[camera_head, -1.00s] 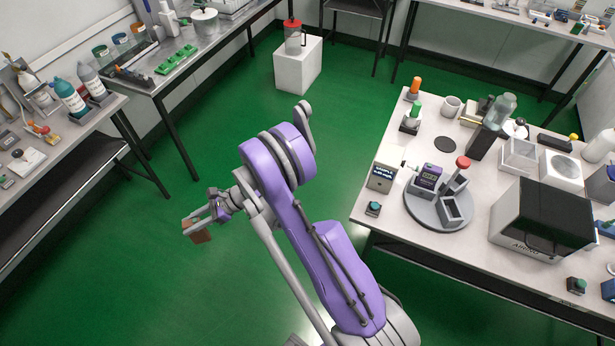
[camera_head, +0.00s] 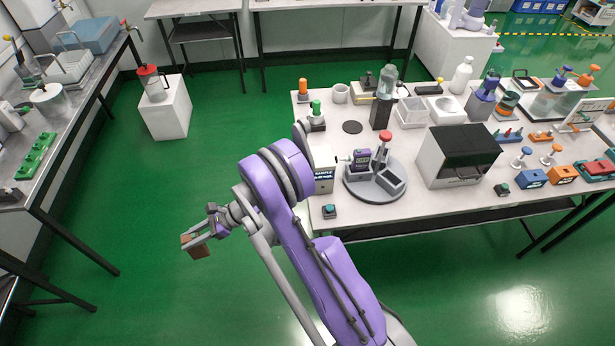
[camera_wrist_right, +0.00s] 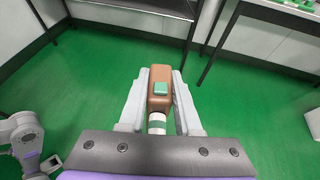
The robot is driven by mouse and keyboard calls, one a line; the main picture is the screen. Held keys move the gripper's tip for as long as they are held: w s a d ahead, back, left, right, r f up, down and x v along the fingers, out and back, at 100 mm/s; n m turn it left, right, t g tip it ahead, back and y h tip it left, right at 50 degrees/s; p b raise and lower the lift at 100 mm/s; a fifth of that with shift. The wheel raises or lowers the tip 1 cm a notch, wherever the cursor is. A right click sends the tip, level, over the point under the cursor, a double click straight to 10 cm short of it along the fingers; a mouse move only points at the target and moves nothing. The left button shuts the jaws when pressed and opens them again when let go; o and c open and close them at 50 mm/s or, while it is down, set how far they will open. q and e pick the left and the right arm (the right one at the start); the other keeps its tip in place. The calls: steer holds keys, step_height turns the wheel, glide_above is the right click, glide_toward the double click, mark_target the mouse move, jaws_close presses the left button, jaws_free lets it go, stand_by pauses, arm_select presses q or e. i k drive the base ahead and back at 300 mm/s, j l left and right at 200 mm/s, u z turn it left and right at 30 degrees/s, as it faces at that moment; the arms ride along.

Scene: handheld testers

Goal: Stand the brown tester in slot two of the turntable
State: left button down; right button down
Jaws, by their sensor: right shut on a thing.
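The brown tester (camera_head: 199,250) is held by my right gripper (camera_head: 198,238) over the open green floor, left of the table. In the right wrist view the brown tester (camera_wrist_right: 160,76) lies between the two fingers, with a green patch on its face and a white and green banded end towards the palm. The grey turntable (camera_head: 353,190) stands on the table, well to the right of the gripper. A purple tester (camera_head: 361,159) stands on it at the left, and an empty-looking grey holder (camera_head: 391,181) is at its front right. Slot numbers are not readable. My left gripper is not in view.
A sign box (camera_head: 322,172) and a teal button (camera_head: 329,211) are left of the turntable. A red-topped post (camera_head: 385,138) rises at it. A black-fronted box (camera_head: 458,155) stands to the right. The floor around the gripper is clear.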

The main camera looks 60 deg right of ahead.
mark_target(390, 186)
steer(key=i+z, duration=0.1)
steer(key=z, duration=0.25)
steer(key=i+j+z, duration=0.1)
steer(key=z, duration=0.3)
steer(key=i+j+z, duration=0.1)
steer(key=j+z, duration=0.25)
steer(key=i+j+z, duration=0.15)
steer(key=z, duration=0.25)
steer(key=i+j+z, duration=0.1)
steer(key=j+z, duration=0.15)
steer(key=z, duration=0.15)
